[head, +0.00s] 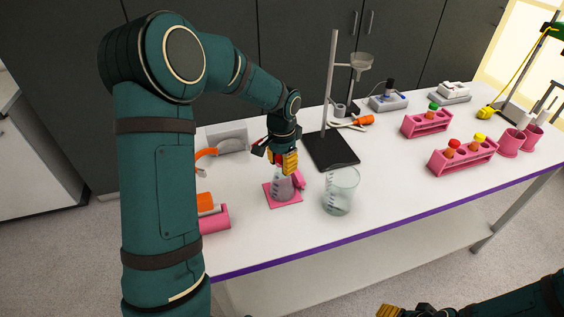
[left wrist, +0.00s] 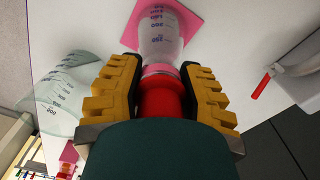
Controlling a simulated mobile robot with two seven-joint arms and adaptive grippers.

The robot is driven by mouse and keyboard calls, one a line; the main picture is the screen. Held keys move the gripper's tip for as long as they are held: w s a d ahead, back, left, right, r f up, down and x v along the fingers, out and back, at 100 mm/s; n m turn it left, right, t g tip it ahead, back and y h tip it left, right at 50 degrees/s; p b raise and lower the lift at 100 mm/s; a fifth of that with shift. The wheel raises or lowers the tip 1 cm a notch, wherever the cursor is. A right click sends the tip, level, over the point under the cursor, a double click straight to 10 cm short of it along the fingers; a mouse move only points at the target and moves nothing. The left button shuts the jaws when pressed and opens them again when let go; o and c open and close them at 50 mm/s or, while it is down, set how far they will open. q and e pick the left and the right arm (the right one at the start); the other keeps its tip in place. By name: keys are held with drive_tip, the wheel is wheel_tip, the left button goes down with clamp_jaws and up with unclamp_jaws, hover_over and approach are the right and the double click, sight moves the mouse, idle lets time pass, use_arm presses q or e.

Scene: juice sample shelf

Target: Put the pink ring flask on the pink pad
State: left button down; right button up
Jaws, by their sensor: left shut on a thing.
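The pink ring flask (head: 284,188) is clear glass with blue markings in the left wrist view (left wrist: 158,38) and has a pink ring (left wrist: 158,69) at its neck. My left gripper (head: 284,163) points down and is shut on the flask's neck, its yellow fingers on either side in the left wrist view (left wrist: 161,88). A red part sits between those fingers. The flask is upright over the pink pad (head: 270,203), which also shows in the left wrist view (left wrist: 192,17). Whether its base touches the pad is hard to tell. My right gripper (head: 390,311) is partly visible at the bottom edge.
A glass beaker (head: 341,191) stands close to the right of the pad. Behind it is a stand with a black base (head: 331,152). Pink tube racks (head: 463,157) stand farther right. The table's purple front edge (head: 365,233) is near; the tabletop between beaker and racks is clear.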

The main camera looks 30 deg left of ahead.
use_arm(q)
drive_tip(key=c, duration=0.6)
unclamp_jaws()
drive_tip(key=shift+c, duration=0.2)
drive_tip(key=shift+r, duration=0.35)
wheel_tip(320, 180, up, 12)
drive_tip(key=shift+f+p, duration=0.2)
drive_tip(key=shift+p, duration=0.6)
